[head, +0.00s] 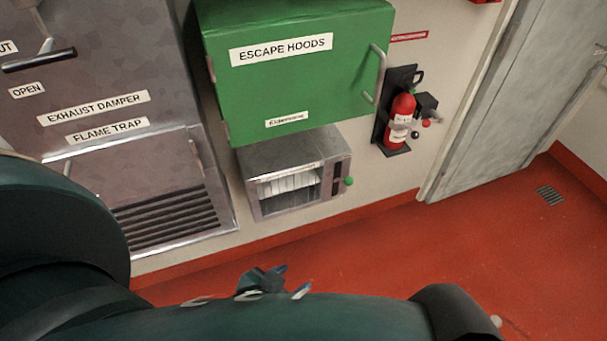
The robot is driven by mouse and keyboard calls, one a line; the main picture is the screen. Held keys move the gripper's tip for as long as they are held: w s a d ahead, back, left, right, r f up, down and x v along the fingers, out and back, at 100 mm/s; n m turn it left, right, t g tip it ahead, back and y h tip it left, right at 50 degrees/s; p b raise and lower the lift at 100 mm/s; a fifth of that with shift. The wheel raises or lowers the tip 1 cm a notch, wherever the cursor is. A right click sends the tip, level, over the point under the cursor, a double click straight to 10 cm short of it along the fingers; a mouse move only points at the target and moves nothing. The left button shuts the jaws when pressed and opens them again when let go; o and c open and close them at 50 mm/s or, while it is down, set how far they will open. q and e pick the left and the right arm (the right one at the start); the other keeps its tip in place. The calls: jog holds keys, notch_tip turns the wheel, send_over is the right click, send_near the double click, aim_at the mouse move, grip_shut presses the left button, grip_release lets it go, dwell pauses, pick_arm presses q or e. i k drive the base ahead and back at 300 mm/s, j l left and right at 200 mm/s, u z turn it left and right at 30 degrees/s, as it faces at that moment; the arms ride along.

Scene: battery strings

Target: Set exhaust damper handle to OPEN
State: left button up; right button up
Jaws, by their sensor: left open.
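The exhaust damper handle (38,60) is at the upper left of the head view, a black bar on a metal stem in front of the grey metal cabinet (110,60). The bar lies between a cut-off label ending in "UT" above it and the OPEN label (26,90) below it. The EXHAUST DAMPER label (93,108) is lower down. My left gripper (290,281) is open at the bottom middle, over the red floor and far from the handle. My own arm hides much of it. My right gripper is not in view.
A green ESCAPE HOODS box (340,85) with a side handle sticks out from the wall. Below it is a metal unit (245,165). A red extinguisher (400,118) hangs beside a grey door (500,110). The red floor (400,250) at right is clear.

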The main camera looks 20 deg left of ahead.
aim_at(44, 56)
jog(key=j+u, duration=0.2)
jog(key=u, duration=1.8)
